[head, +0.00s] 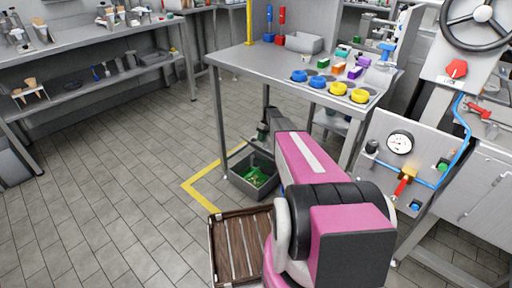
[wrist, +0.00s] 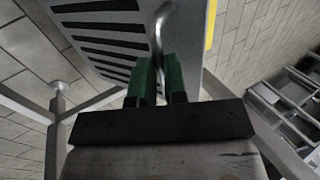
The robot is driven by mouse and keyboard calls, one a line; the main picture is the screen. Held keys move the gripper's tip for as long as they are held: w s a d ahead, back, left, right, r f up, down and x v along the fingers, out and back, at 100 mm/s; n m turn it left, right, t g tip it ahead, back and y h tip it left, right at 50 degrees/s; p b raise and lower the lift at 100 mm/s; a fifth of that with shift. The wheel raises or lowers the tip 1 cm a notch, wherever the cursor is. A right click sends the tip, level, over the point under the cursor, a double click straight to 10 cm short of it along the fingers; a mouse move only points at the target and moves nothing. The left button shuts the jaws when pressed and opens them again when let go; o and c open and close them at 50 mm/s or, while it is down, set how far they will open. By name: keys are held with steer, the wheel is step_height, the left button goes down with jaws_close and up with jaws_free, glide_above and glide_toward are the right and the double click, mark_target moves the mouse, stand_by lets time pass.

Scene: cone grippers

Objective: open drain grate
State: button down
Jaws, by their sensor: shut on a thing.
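The drain grate (wrist: 120,62) is a grey metal panel with dark slots, at the top of the wrist view. A bent metal bar handle (wrist: 160,22) stands on it near its right edge. My gripper (wrist: 161,72) has green fingers, shut on the handle with one finger on each side.
A grey bin (head: 233,182) with green contents stands by the steel table (head: 245,62), beside yellow floor tape (head: 189,186). A brown slatted wooden crate (head: 229,248) is at the front. A gauge panel (head: 376,128) stands right. The tiled floor at left is clear.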

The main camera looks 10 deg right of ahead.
steer(key=w+d+g+y, duration=0.1)
steer(key=w+d+y, duration=0.1)
steer(key=w+d, duration=0.9)
steer(key=shift+w+d+f+g, duration=0.15)
steer(key=shift+w+d+g, duration=0.15)
steer(key=shift+d, duration=2.2)
steer(key=shift+s, duration=0.1)
steer(key=c, duration=1.2)
jaws_free()
steer(key=shift+o, duration=0.2)
steer(key=shift+r, duration=0.2)
steer(key=v, duration=1)
steer(key=shift+w+d, duration=0.2)
steer(key=shift+d, duration=0.05)
